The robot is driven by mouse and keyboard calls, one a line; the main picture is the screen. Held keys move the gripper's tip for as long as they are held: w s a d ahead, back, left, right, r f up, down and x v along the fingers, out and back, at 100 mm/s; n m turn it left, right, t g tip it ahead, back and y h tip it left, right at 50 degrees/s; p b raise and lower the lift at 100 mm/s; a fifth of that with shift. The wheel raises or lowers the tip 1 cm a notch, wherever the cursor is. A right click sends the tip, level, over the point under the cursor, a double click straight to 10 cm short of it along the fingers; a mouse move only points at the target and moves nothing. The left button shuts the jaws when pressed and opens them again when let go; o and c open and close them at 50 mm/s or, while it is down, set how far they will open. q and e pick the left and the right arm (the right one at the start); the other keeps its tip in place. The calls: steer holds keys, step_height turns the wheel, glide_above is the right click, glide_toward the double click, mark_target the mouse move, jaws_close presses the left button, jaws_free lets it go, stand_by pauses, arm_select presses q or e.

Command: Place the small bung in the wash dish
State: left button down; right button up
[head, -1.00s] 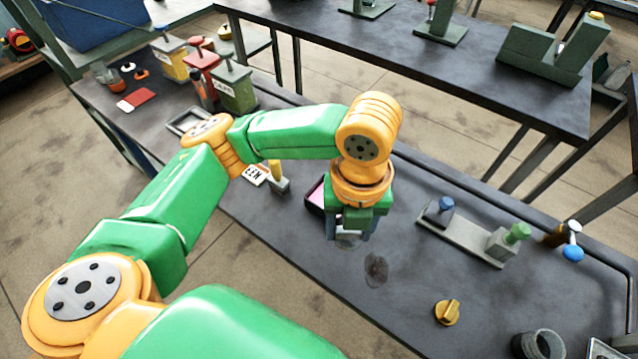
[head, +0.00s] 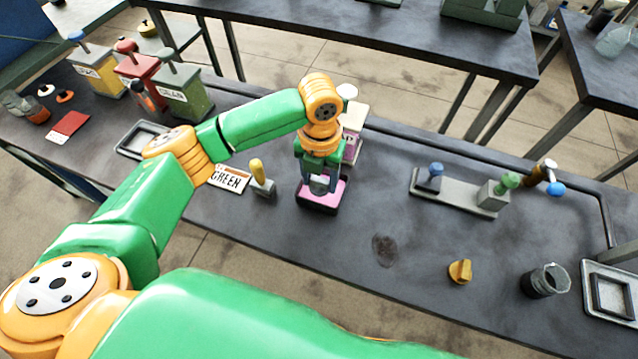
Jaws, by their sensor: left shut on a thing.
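The wash dish (head: 317,208) is a small dark square dish with a pink inside, on the dark bench near the middle of the head view. My left gripper (head: 320,186) points down over it, its fingertips at or just above the dish. It is shut on a small pale grey thing, which I take for the small bung (head: 320,184). The fingers partly hide it, and I cannot tell whether it touches the dish. My right gripper is out of view.
Bare bench lies right of the dish.

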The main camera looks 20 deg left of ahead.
mark_target(320, 186)
arm_select(q)
step_height(320, 186, down, 3)
steer(key=shift+r+p, duration=0.1)
steer(key=shift+p, duration=0.45)
steer(key=shift+f, duration=0.35)
steer(key=c, duration=0.5)
jaws_free()
steer(key=shift+d+r, duration=0.1)
steer(key=shift+r, duration=0.25)
step_height(320, 186, up, 12)
steer(key=shift+f+b, duration=0.1)
steer(key=shift+b, duration=0.7)
